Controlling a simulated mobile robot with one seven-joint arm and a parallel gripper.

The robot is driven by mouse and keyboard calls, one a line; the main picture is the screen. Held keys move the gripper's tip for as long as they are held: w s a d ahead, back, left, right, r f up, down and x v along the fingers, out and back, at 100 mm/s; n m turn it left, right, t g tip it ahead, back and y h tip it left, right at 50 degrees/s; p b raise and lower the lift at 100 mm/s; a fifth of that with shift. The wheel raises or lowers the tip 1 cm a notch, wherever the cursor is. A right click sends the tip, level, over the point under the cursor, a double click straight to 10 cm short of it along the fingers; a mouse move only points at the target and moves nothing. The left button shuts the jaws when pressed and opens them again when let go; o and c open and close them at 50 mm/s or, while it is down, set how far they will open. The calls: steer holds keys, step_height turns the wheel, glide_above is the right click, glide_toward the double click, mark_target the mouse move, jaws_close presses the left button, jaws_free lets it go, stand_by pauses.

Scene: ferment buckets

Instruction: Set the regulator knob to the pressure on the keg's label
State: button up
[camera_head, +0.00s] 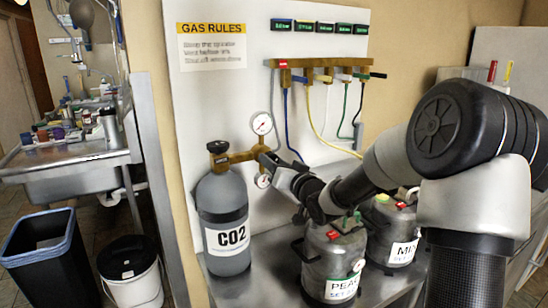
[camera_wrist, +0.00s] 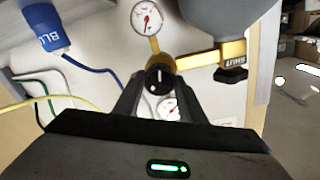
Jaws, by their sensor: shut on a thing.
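The regulator knob (camera_wrist: 160,78) is black with a pale pointer line, which looks roughly upright in the wrist view. My gripper (camera_wrist: 160,85) is shut on it, one finger on each side; in the head view my gripper (camera_head: 272,160) reaches the regulator from the right. The brass regulator (camera_head: 240,156) has an upper gauge (camera_head: 262,124) and a lower gauge (camera_head: 263,181), partly hidden. Their readings are too small to tell. The front keg (camera_head: 334,252) has a white label (camera_head: 342,288) starting "PEA" with a "SET" line; its number is unreadable.
A grey CO2 cylinder (camera_head: 222,212) stands left of the kegs. A second keg (camera_head: 397,228), labelled "MI", stands behind right. Coloured hoses hang from the brass manifold (camera_head: 320,64) on the white panel. A tag on the cylinder valve reads SHUT (camera_wrist: 238,62).

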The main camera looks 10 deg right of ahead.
steer(key=shift+d+f+m+g+p, duration=0.1)
steer(key=shift+m+g+p, duration=0.2)
steer(key=shift+m+p, duration=7.3)
steer(key=m+b, duration=0.2)
steer(key=shift+m+y, duration=0.4)
steer(key=o, duration=1.1)
steer(key=shift+c, duration=0.2)
